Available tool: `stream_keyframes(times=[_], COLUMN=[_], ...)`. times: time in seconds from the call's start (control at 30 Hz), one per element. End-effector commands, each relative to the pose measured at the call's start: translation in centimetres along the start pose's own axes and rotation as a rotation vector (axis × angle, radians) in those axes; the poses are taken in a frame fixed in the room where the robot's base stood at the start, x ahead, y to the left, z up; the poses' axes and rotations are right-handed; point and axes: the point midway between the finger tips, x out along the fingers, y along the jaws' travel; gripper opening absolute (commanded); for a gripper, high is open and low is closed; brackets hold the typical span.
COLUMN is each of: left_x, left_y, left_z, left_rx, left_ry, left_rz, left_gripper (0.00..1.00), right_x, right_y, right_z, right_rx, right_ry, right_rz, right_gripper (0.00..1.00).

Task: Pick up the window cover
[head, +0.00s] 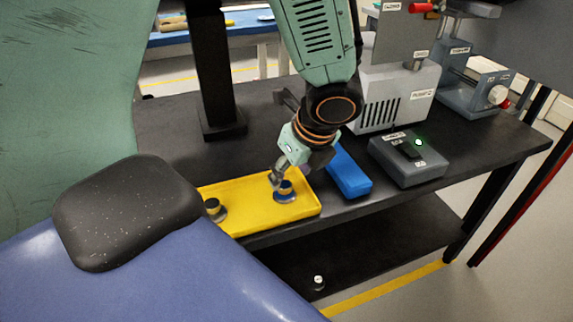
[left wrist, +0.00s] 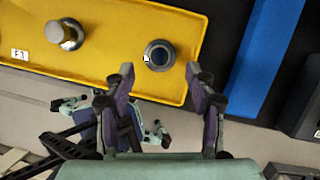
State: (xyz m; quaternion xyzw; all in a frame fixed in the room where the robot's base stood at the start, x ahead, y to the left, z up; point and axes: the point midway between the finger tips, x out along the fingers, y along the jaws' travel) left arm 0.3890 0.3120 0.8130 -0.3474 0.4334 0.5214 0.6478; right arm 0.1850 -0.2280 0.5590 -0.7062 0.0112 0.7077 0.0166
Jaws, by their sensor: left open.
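Two small round pieces stand in the yellow tray (head: 246,188); I cannot tell for sure which is the window cover. The left one (head: 214,209) is a knob on a wider silvery base, also in the left wrist view (left wrist: 65,34). My left gripper (head: 277,179) is open just above the right piece. In the left wrist view its fingertips (left wrist: 160,73) spread to either side, slightly below the piece, with nothing between them. My right gripper is not in view.
A blue block (head: 347,172) lies just right of the tray on the black table (head: 400,208). A grey box with a green light (head: 408,160) and a larger grey device (head: 397,98) stand beyond. A dark post (head: 214,75) rises behind the tray.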

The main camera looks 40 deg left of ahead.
Motion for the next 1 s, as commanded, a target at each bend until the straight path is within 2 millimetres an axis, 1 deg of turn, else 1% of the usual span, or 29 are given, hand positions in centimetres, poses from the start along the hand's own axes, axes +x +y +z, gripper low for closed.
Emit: stream_keyframes(times=[0.3, 0.4, 0.5, 0.83, 0.87, 1.0], left_x=[3.3, 4.4, 5.0, 5.2, 5.2, 5.2], left_y=[-0.2, -0.2, -0.3, -0.4, -0.4, -0.4], left_z=[-0.3, -0.3, -0.2, -0.1, -0.1, -0.1], left_rx=[-0.001, 0.0, 0.0, 0.0, 0.0, 0.0], left_ry=[0.002, 0.002, 0.002, 0.0, 0.0, 0.0], left_rz=[0.0, 0.001, 0.0, -0.001, -0.001, -0.001], left_gripper=[0.56, 0.56, 0.56, 0.56, 0.54, 0.42], right_x=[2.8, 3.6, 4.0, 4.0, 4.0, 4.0], right_y=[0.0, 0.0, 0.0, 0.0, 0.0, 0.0], right_z=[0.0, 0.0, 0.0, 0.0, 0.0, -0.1], right_rx=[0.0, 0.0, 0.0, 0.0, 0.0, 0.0], right_ry=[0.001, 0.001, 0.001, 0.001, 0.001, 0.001], right_rz=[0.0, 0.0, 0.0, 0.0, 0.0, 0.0], right_gripper=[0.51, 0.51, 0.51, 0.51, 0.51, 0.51])
